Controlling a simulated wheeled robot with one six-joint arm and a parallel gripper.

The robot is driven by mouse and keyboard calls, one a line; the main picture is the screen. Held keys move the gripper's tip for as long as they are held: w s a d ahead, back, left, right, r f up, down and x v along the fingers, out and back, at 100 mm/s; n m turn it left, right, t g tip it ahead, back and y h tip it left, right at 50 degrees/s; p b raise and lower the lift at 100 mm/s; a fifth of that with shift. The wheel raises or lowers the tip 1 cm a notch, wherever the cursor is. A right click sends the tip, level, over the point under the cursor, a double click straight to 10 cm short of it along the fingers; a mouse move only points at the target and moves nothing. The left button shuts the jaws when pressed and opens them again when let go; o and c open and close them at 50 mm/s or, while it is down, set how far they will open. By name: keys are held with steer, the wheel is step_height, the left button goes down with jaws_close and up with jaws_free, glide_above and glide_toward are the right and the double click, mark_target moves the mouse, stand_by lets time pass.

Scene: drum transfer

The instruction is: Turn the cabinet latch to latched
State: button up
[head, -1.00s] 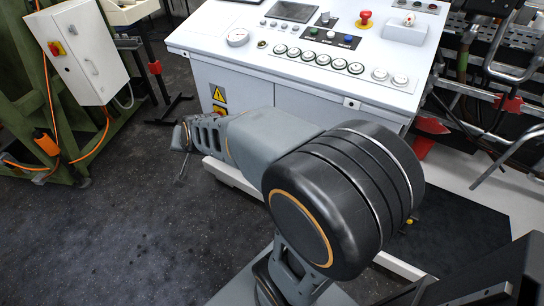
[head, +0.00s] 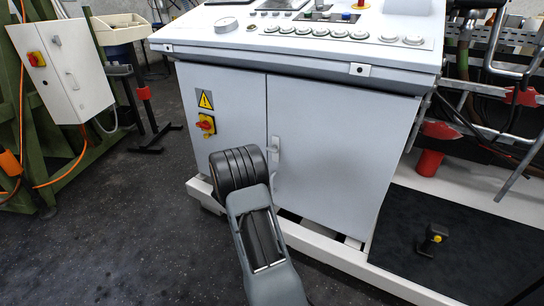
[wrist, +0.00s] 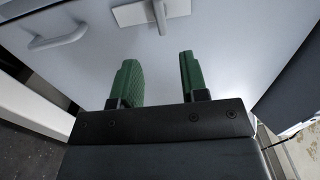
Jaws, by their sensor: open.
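The white cabinet door (head: 325,150) is closed in the head view. A small pale latch (head: 274,146) is on the door near its left edge, with another pale fitting just below it. In the wrist view, a plate with a lever (wrist: 160,12) is at the top edge, partly cut off. A grey bar handle (wrist: 58,38) is on the panel at upper left. My gripper (wrist: 158,68) has its two green fingers apart and nothing between them. It points at the panel, below the lever in the picture, apart from both fittings. In the head view my arm hides the gripper.
A red and yellow switch (head: 206,124) sits under a warning sign left of the door. The console's overhanging front edge (head: 300,62) is above. A white base rail (head: 330,258) runs along the bottom. Open floor (head: 110,240) lies at left.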

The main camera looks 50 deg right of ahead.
mark_target(270, 151)
steer(key=b+x, duration=0.3)
steer(key=x, duration=0.9)
steer(key=shift+d+r, duration=0.1)
steer(key=shift+d, duration=0.2)
jaws_close()
